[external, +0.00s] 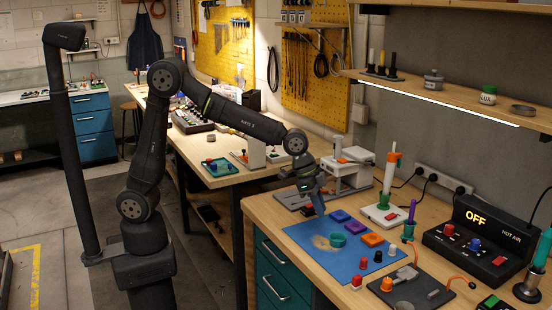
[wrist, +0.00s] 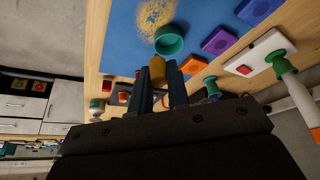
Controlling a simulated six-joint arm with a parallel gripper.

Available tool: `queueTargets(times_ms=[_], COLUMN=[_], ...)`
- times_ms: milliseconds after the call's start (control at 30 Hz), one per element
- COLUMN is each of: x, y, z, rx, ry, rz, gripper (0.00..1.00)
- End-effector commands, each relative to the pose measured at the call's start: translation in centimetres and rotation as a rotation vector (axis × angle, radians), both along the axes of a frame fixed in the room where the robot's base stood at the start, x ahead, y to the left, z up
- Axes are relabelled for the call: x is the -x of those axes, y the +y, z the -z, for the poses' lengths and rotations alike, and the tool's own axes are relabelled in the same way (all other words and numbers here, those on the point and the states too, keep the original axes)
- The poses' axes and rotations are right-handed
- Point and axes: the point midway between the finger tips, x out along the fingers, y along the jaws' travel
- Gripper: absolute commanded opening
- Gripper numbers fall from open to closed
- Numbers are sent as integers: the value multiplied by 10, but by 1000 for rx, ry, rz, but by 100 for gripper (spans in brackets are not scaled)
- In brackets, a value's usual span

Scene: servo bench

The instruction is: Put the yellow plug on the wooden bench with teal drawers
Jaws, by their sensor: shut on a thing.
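My gripper (external: 319,208) points down over the blue mat on the wooden bench with teal drawers (external: 258,208). In the wrist view my gripper (wrist: 158,78) has its two dark fingers closed around the yellow plug (wrist: 157,66), whose end shows between the fingertips. In the external view the plug cannot be made out at the fingers. Its height above the bench is hard to tell. The bench has a pale wooden top and teal drawers (external: 283,270) at its front.
A white base with a green post (external: 388,180), a hot air station (external: 480,235) and a dark plate (external: 415,288) stand nearby.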

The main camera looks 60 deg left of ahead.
Motion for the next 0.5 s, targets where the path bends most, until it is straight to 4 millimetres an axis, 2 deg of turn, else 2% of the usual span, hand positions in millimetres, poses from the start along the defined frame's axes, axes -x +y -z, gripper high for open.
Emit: queueTargets(times_ms=[33, 200, 500], x=[-13, -48, -86], y=[20, 87, 214], z=[5, 21, 48], rx=[-1, 1, 1], ry=[2, 2, 3], rz=[-37, -154, -359], gripper=[0, 0, 0])
